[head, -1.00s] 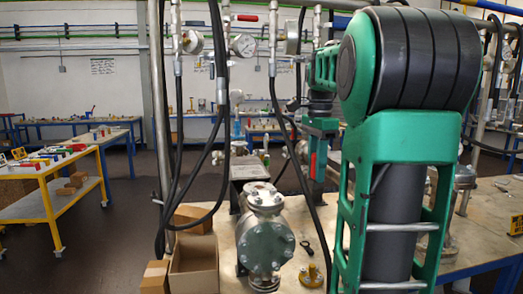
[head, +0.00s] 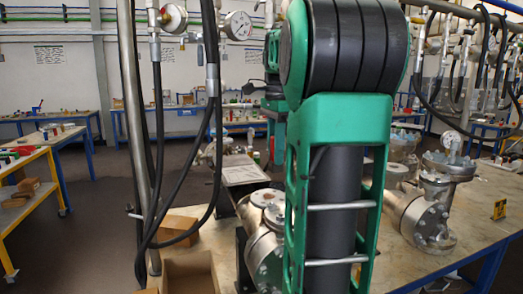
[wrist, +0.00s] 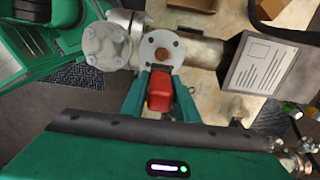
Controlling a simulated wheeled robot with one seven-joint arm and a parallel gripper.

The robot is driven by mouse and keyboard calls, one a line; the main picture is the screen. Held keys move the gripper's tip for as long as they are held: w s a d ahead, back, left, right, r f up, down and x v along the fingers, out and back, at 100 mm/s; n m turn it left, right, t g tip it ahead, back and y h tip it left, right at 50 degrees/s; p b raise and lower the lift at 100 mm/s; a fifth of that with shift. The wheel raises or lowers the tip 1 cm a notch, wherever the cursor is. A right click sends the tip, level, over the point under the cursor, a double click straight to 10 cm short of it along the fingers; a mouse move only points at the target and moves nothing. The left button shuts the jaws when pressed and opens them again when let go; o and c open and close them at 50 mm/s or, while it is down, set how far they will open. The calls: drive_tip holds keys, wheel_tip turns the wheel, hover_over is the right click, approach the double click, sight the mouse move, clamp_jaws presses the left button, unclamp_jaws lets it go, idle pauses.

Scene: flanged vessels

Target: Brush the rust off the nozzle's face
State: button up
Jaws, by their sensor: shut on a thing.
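The nozzle (wrist: 162,49) shows in the wrist view as a round grey flange face with bolt holes and a small brownish patch near its middle. It belongs to a metal vessel (head: 262,238), which the head view shows partly behind my arm. My gripper (wrist: 161,84) is shut on a red block-like tool (wrist: 160,93), presumably the brush, just below the flange in the wrist view. The tool's bristles are hidden, and I cannot tell whether it touches the face.
Black hoses and a metal post (head: 135,130) hang or stand left of the vessel. An open cardboard box (head: 190,270) is beside it. A sheet-topped plate (wrist: 268,68) lies to the nozzle's right. More flanged vessels (head: 425,215) stand at right on the bench (head: 480,228).

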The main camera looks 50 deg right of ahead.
sight(276, 172)
drive_tip(key=shift+d+f, duration=0.15)
drive_tip(key=shift+f, duration=3.15)
drive_tip(key=shift+w+a+f, duration=0.5)
drive_tip(key=shift+a+f, duration=0.2)
drive_tip(key=shift+a, duration=0.15)
drive_tip(key=shift+w+a, duration=0.35)
drive_tip(key=shift+a, duration=0.4)
drive_tip(key=shift+w+a, duration=0.15)
drive_tip(key=shift+s+d, duration=0.5)
drive_tip(key=shift+d, duration=0.35)
drive_tip(key=shift+s+d, duration=0.45)
drive_tip(key=shift+d, duration=0.35)
drive_tip(key=shift+r, duration=0.25)
drive_tip(key=shift+s+r, duration=0.15)
drive_tip(key=shift+r, duration=3.6)
drive_tip(key=shift+d, duration=0.1)
